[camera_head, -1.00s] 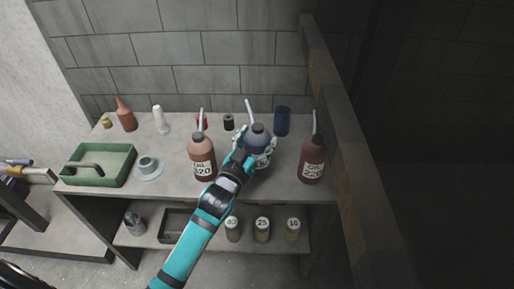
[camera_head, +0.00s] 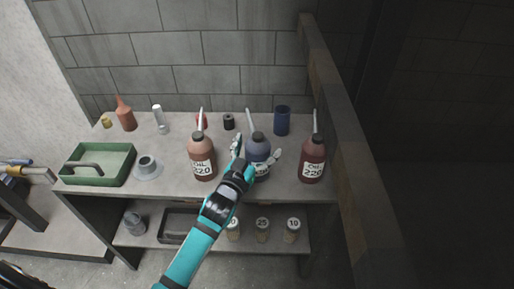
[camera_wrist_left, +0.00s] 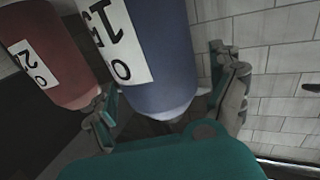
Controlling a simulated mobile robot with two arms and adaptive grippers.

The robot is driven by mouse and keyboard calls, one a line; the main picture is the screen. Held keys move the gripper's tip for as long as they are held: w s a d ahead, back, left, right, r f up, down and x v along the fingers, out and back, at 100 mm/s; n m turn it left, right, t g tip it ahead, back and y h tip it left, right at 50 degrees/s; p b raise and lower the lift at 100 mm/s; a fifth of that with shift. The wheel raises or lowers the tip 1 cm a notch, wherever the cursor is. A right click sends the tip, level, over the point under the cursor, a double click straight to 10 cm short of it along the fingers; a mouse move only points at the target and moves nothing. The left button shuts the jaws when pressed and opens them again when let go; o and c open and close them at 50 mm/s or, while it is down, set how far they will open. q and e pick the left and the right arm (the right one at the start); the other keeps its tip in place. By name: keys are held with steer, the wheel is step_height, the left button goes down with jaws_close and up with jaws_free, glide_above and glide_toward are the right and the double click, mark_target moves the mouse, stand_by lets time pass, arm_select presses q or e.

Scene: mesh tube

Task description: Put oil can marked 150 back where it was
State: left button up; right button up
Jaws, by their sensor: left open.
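The blue oil can (camera_head: 257,147) stands upright on the tabletop, between two reddish-brown cans. Its label, which reads 150, shows in the left wrist view, where the blue can (camera_wrist_left: 160,50) fills the middle. My left gripper (camera_head: 257,158) is open in front of the can, with one finger on each side of it. In the left wrist view the fingers of my left gripper (camera_wrist_left: 168,105) are spread apart near the can's lower part. The gripper hides part of the label in the head view. My right gripper is not in view.
A dark blue cup (camera_head: 282,121) and a small black spool (camera_head: 229,122) stand behind. A green tray (camera_head: 118,178) is at the left. A wooden beam (camera_head: 345,130) rises at the right.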

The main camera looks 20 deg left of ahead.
arm_select(q)
steer(key=shift+r, duration=0.25)
steer(key=s+a, duration=0.1)
steer(key=s, duration=1.1)
steer(key=shift+a, duration=0.2)
steer(key=shift+f, duration=0.1)
